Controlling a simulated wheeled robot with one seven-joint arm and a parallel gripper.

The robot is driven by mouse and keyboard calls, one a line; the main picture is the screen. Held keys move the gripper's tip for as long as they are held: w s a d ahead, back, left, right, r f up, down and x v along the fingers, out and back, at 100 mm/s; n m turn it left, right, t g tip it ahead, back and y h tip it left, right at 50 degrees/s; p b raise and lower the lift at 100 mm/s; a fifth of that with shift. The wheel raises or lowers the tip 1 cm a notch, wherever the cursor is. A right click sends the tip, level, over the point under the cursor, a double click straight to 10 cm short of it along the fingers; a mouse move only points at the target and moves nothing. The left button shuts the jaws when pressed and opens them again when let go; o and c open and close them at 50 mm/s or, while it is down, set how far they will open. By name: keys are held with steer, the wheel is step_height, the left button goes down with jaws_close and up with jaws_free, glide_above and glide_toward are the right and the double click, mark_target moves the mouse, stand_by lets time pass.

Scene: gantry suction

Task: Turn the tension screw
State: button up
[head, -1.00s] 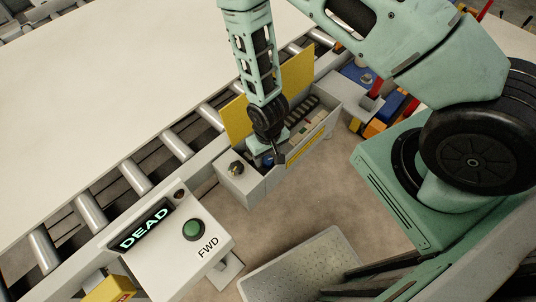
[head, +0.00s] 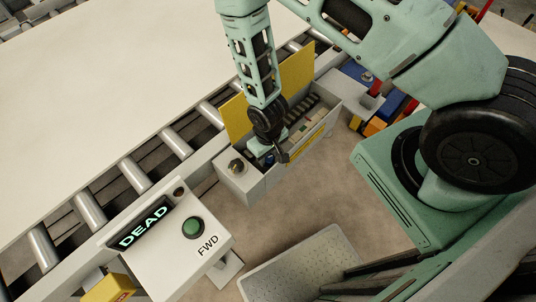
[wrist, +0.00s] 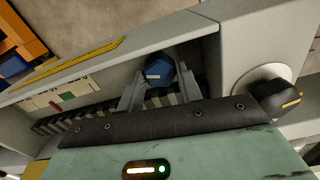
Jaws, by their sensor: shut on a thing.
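The blue knob-like screw head (wrist: 160,73) sits inside the open grey box (head: 240,187); a pale mark shows on its face. I take it to be the tension screw, though no label on it can be read. My gripper (wrist: 160,85) reaches down into the box, with one grey finger on each side of the blue head, shut on it. In the head view my gripper (head: 272,150) is at the near left part of the box and mostly covers the blue head. The fingertips' contact is partly hidden.
A rotary switch with a black handle (wrist: 275,97) stands close beside my gripper. The box's yellow lid (head: 238,117) stands open behind. A black ribbed strip (wrist: 65,117) runs inside. A panel (head: 190,255) with a green button and "DEAD" display stands front left, beside rollers (head: 90,208).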

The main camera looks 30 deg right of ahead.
steer(key=o, duration=1)
step_height(320, 180, up, 17)
steer(key=shift+r+b, duration=0.2)
steer(key=shift+b, duration=0.8)
step_height(320, 180, up, 11)
steer(key=n+y, duration=0.1)
steer(key=n, duration=0.2)
glide_above(268, 157)
steer(key=s+a, duration=0.5)
steer(key=s+r, duration=0.2)
steer(key=s+a+r+n, duration=0.1)
steer(key=s+r, duration=0.2)
steer(key=s+r+n, duration=0.1)
steer(key=s+r, duration=0.1)
steer(key=s, duration=0.1)
steer(key=shift+s+a+r, duration=0.15)
steer(key=shift+s+r, duration=0.05)
